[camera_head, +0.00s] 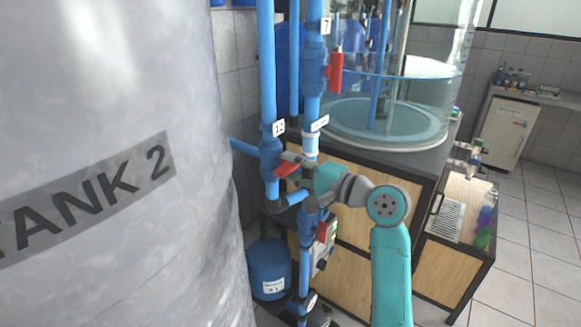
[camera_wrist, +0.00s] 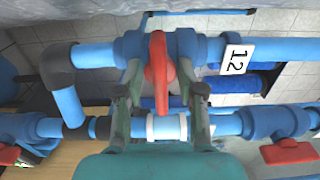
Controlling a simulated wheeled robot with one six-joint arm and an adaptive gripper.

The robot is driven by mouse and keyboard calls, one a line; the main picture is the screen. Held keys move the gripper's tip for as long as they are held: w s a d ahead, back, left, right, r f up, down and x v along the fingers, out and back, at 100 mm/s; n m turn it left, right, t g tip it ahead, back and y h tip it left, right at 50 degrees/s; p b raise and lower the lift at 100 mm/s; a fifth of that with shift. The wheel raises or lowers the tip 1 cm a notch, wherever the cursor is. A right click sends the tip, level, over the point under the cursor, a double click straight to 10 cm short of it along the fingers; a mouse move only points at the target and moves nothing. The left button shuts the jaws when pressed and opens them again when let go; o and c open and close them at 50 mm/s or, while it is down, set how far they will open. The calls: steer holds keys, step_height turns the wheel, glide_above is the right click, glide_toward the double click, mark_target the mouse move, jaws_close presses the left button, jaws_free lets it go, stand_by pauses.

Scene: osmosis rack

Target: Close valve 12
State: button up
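The label reading 12 (camera_head: 279,127) is on the blue pipe beside the tank; it also shows in the wrist view (camera_wrist: 236,59). Valve 12 (camera_head: 270,158) is a blue valve with a red handle (camera_head: 287,168). In the wrist view the red handle (camera_wrist: 158,72) lies across the line of the blue pipe. My gripper (camera_head: 302,170) is at the valve. In the wrist view my gripper (camera_wrist: 164,84) is open, with one finger on each side of the red handle and visible gaps between. Finger contact with the valve body cannot be told.
The large grey Tank 2 (camera_head: 110,220) stands close on the left. Another vertical pipe carries valve 7 (camera_head: 315,72) with a red handle (camera_head: 335,72), and a lower red handle (camera_head: 323,230). A clear water tank (camera_head: 440,95) stands behind. Floor at right (camera_head: 530,235) is free.

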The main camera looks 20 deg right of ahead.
steer(key=v, duration=1.1)
steer(key=shift+s+d, duration=0.15)
steer(key=shift+s, duration=0.1)
steer(key=s+a+f+m+t+h, duration=0.1)
steer(key=s+f+h, duration=0.1)
steer(key=f, duration=0.6)
steer(key=s+a+f+m+h, duration=0.1)
steer(key=f+h, duration=0.1)
steer(key=f, duration=0.5)
steer(key=s+a+f+h, duration=0.2)
steer(key=s+f+h, duration=0.3)
steer(key=s+f, duration=0.7)
steer(key=s+a+f+n+h, duration=0.1)
steer(key=s+a+n, duration=0.2)
steer(key=s+n, duration=0.9)
steer(key=s, duration=1.7)
steer(key=shift+f+n+g+h, duration=0.2)
steer(key=shift+n+g+h, duration=0.1)
steer(key=shift+n+g, duration=0.1)
